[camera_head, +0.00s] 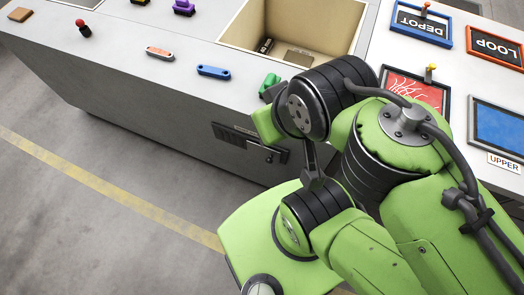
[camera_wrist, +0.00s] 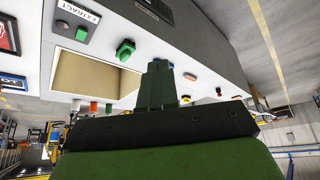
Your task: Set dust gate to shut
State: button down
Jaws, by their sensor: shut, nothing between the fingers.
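A dark slotted panel (camera_head: 250,142) with a small handle is on the bench's front face, below the row of controls. Its label is too small to read, so I cannot tell for certain that it is the dust gate or how it is set. A similar dark panel (camera_wrist: 153,12) shows at the top of the wrist view. My gripper (camera_wrist: 159,64) is shut and empty, in front of the bench in the wrist view, apart from the panel. In the head view my arm hides the fingers.
A green knob (camera_head: 270,82), a blue handle (camera_head: 213,71) and an orange-and-white handle (camera_head: 160,53) sit along the bench's front edge. An open bin (camera_head: 240,22) is sunk behind them. Framed panels, including DEPOT (camera_head: 420,22), lie right. Floor in front is clear.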

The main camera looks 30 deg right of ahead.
aim_at(271, 155)
jog(key=k+u, duration=0.1)
jog(key=u, duration=0.3)
jog(key=k+j+u, duration=0.1)
jog(key=u, duration=0.35)
jog(key=j+u, duration=0.15)
jog(key=u, duration=0.25)
jog(key=k+j+u, duration=0.1)
jog(key=u, duration=0.3)
jog(key=j+u, duration=0.2)
jog(key=u, duration=0.2)
